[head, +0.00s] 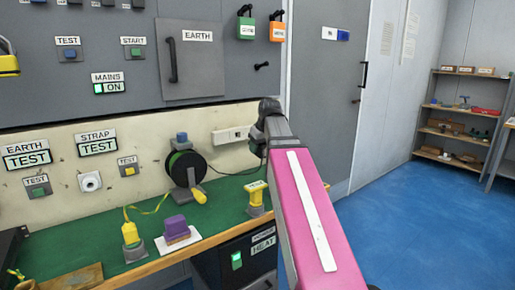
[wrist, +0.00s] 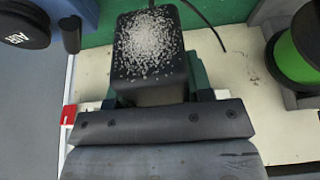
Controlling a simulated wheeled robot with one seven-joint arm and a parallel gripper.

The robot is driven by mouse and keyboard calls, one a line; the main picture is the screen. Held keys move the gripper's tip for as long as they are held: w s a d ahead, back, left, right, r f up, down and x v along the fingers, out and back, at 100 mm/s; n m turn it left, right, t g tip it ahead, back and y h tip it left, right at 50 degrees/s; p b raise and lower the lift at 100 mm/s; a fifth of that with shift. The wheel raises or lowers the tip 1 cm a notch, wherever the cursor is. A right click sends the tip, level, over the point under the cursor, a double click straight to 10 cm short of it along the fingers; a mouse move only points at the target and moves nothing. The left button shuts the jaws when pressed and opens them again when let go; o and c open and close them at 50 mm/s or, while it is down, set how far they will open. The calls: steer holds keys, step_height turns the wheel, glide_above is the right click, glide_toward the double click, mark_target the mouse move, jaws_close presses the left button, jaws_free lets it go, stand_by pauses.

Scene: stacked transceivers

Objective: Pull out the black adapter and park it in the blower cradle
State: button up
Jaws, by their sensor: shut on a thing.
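The black adapter (wrist: 150,45), a dark block with a pale speckled face, fills the upper middle of the wrist view. A thin black cable (wrist: 203,22) runs from it. My gripper (wrist: 155,97) is shut on the adapter, with a finger at each side. In the head view my pink arm hides most of the gripper and the adapter by the wall. The white socket strip (head: 230,134) shows left of the arm. I cannot tell whether the adapter is still plugged in. A black round part marked AIR (wrist: 22,24) is at upper left; I cannot tell whether it belongs to the blower cradle.
A cable reel (head: 184,170) stands on the green bench (head: 85,222) left of my arm, its green drum (wrist: 302,52) near the gripper. Blue floor is open to the right.

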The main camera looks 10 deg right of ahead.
steer(key=s+d+r, duration=0.3)
steer(key=s+r, duration=0.1)
steer(key=s, duration=0.3)
steer(key=shift+s+r, duration=0.3)
steer(key=shift+s, duration=0.05)
stand_by(0.5)
steer(key=shift+d+f, duration=0.1)
